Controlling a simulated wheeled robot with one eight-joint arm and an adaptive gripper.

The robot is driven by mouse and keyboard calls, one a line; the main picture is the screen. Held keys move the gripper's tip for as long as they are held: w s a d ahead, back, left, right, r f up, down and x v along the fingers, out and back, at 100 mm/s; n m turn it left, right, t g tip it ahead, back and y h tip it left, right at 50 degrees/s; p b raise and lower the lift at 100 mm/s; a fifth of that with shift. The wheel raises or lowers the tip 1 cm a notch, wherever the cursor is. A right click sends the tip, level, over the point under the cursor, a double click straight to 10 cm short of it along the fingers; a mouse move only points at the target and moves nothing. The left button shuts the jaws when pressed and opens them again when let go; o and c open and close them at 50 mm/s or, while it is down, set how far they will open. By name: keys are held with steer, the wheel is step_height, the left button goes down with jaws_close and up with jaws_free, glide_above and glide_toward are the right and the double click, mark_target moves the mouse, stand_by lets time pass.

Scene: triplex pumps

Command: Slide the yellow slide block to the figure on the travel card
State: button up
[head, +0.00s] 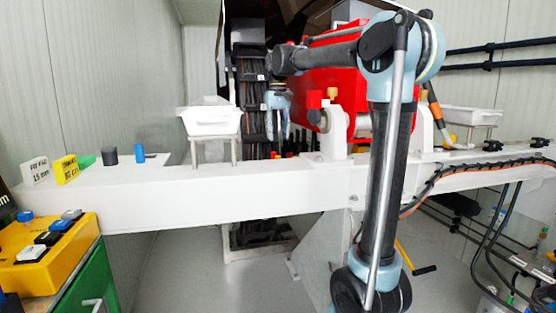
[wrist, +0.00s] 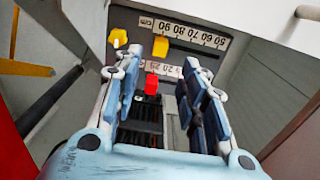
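The yellow slide block (wrist: 161,46) shows in the wrist view beside a white number scale (wrist: 200,38) marked in cm, with figures including 50 to 90. The block sits near the cm end of the scale; its exact reading is unclear. My gripper (wrist: 162,58) is open and empty, its fingers pointing toward the panel with the block just beyond and between the tips. In the head view my gripper (head: 277,118) hangs before the dark rack, and the block cannot be made out. The yellow travel card (head: 67,169) stands at the beam's left end and appears to read 80 cm.
A red block (wrist: 152,84) sits by a second scale, between my fingers in the wrist view. A yellow knob (wrist: 118,37) is left of the slide block. A white tray (head: 211,122) stands left of my gripper, and a red pump housing (head: 335,70) is to its right.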

mark_target(278, 157)
step_height(278, 157, down, 10)
steer(key=shift+r, duration=0.1)
stand_by(0.4)
jaws_close()
